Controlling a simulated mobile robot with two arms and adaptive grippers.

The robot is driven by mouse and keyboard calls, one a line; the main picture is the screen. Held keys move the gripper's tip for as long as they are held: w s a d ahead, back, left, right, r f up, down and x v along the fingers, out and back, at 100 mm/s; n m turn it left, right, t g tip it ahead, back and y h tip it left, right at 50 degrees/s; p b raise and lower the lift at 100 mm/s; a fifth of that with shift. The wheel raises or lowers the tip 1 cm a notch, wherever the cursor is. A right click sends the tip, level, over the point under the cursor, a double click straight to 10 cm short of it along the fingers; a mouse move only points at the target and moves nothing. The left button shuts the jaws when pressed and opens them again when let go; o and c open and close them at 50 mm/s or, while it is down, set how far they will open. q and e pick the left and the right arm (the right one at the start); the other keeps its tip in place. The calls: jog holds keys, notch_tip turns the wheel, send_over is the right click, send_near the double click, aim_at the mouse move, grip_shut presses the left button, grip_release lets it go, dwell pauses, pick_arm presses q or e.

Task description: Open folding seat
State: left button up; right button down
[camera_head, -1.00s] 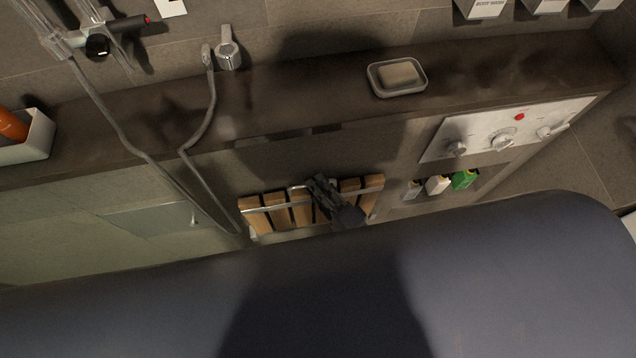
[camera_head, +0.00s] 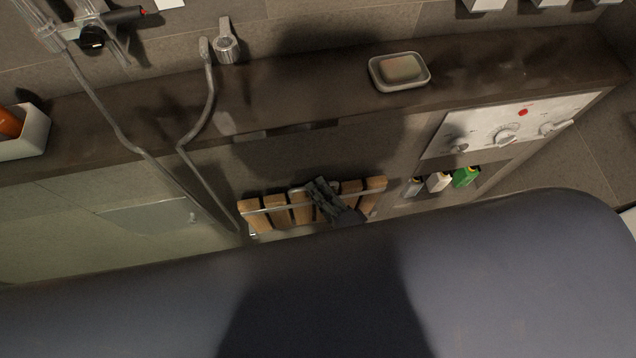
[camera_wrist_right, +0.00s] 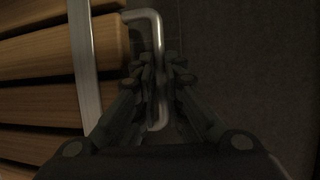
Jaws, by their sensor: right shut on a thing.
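The folding seat (camera_head: 278,211) is a row of wooden slats with metal rails, low on the wall below the dark ledge in the head view. My right gripper (camera_head: 318,187) is at the middle of its upper edge and hides part of the slats. In the right wrist view, the slats (camera_wrist_right: 45,105) lie at the left with a metal rail (camera_wrist_right: 86,70) across them. A bent metal handle (camera_wrist_right: 152,22) sticks out from the seat, and my right gripper (camera_wrist_right: 163,75) is shut around its bar. My left gripper is not in view.
A dark ledge (camera_head: 300,95) runs above the seat, with a soap dish (camera_head: 400,72) on it. A control panel (camera_head: 510,125) and a niche with small bottles (camera_head: 465,177) are to the right. A shower hose (camera_head: 110,125) hangs at the left. My body fills the foreground.

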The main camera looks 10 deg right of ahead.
pick_arm(q)
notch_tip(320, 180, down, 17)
jog(key=b, duration=1.6)
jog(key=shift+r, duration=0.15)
pick_arm(e)
jog(key=s+f+n+t+y, duration=0.1)
jog(key=s+f+t, duration=0.1)
jog(key=s, duration=0.7)
jog(key=s+f+n+t, duration=0.1)
jog(key=s+f+t, duration=0.1)
jog(key=s+f, duration=0.3)
jog(key=shift+s+f+t+y, duration=0.15)
jog(key=shift+s+t+y, duration=0.2)
jog(key=shift+s, duration=1.7)
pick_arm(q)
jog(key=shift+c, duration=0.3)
